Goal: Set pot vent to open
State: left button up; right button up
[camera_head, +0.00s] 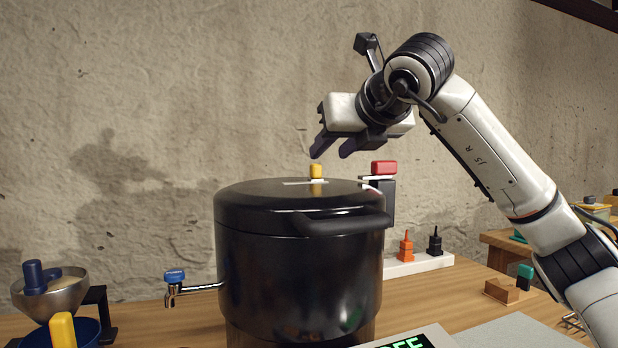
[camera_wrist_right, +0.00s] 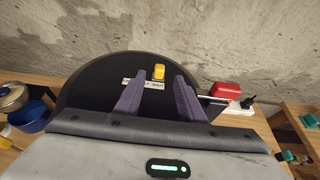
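A large black pot (camera_head: 295,262) with a dark lid (camera_head: 262,195) stands on the wooden table. A small yellow vent knob (camera_head: 316,171) stands on a pale label plate on top of the lid. In the right wrist view, the yellow knob (camera_wrist_right: 158,71) lies between and just beyond the fingertips, over the label plate (camera_wrist_right: 143,84), whose lettering is too small to read. My right gripper (camera_head: 330,152) is open and empty, above the lid and close over the knob, apart from it. My left gripper is not in view.
A red-topped block (camera_head: 383,168) stands right behind the pot. A blue-handled tap (camera_head: 175,276) sits at the pot's left. A steel funnel (camera_head: 52,294) and blue bowl stand far left. Orange (camera_head: 406,246) and black pieces stand on a white strip at right.

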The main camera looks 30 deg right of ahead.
aim_at(316, 172)
jog(key=x, duration=0.9)
jog(key=shift+w, duration=0.35)
grip_shut()
